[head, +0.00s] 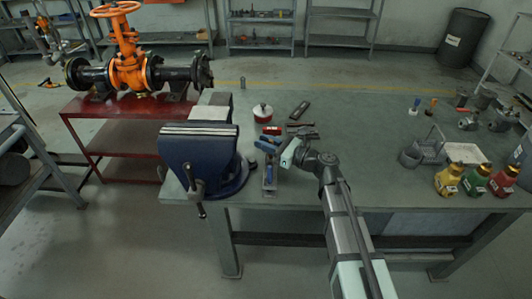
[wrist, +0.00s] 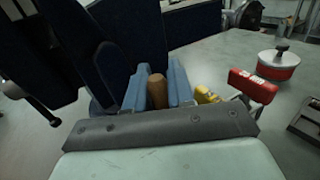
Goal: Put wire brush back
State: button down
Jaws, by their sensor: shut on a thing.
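The wire brush shows in the wrist view as a brown wooden handle (wrist: 157,91) between the two blue fingers of my gripper (wrist: 158,78). The gripper is shut on this handle. The brush's bristles are hidden in the wrist view. In the head view my gripper (head: 267,147) is low over the workbench, just right of the blue vise. A narrow, light-coloured piece (head: 270,181) shows below the fingers near the bench's front edge; I cannot tell whether it is part of the brush.
The blue vise (head: 198,160) stands close on the left. The bench's middle right is clear.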

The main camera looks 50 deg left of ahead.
jog(key=shift+f, duration=2)
jog(key=c, duration=1)
grip_release()
jog(key=shift+f, duration=0.15)
jog(key=shift+r, duration=0.2)
jog(key=v, duration=1.2)
